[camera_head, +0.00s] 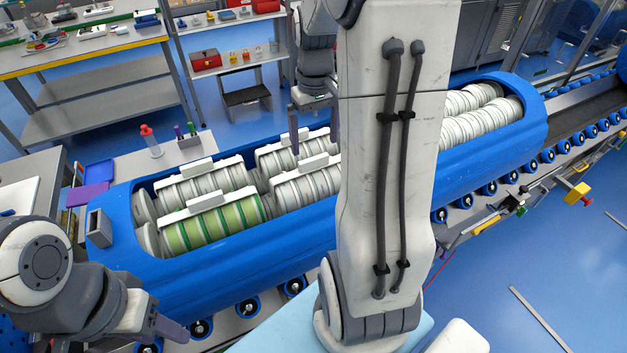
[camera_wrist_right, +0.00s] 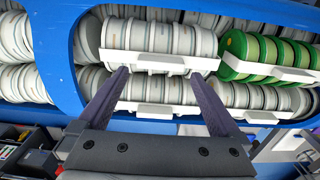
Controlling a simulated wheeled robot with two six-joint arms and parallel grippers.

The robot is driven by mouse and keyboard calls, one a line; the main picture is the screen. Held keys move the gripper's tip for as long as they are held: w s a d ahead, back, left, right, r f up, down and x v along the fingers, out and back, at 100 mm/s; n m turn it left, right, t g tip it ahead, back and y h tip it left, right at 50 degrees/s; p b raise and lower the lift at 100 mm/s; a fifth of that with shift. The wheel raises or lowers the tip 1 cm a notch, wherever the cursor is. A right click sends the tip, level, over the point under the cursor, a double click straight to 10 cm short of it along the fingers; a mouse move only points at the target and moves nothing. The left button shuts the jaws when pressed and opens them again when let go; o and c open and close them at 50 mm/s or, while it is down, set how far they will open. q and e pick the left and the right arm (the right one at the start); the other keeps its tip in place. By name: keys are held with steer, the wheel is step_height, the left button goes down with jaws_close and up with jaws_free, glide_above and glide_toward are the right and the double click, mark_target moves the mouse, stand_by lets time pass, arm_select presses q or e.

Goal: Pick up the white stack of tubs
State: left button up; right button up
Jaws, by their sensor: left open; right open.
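A long blue carrier (camera_head: 260,255) holds stacks of round tubs lying on their sides. White stacks with white handle bars lie at back left (camera_head: 200,183), back right (camera_head: 290,155) and front right (camera_head: 305,185). A green stack (camera_head: 213,222) lies at front left. My right gripper (camera_head: 314,143) is open above the back right white stack. In the right wrist view its fingers (camera_wrist_right: 159,74) spread on either side of that stack's handle bar (camera_wrist_right: 155,110); contact cannot be told. My left gripper (camera_head: 165,328) is open and empty, low at the left, in front of the carrier.
More white tubs (camera_head: 480,115) fill the carrier's right end. A roller conveyor (camera_head: 500,190) runs along the front. A small table behind holds a red-capped bottle (camera_head: 150,140). Shelves with a red box (camera_head: 206,60) and a workbench (camera_head: 90,45) stand further back.

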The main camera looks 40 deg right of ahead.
mark_target(314, 159)
steer(key=shift+a+f+p, duration=0.1)
steer(key=shift+f+p, duration=0.3)
steer(key=shift+f, duration=0.25)
step_height(314, 159, down, 4)
steer(key=shift+r+p, duration=0.2)
steer(key=shift+p, duration=0.4)
steer(key=shift+f, duration=0.35)
steer(key=c, duration=1.2)
steer(key=shift+w+r, duration=0.1)
steer(key=shift+r, duration=0.05)
jaws_close()
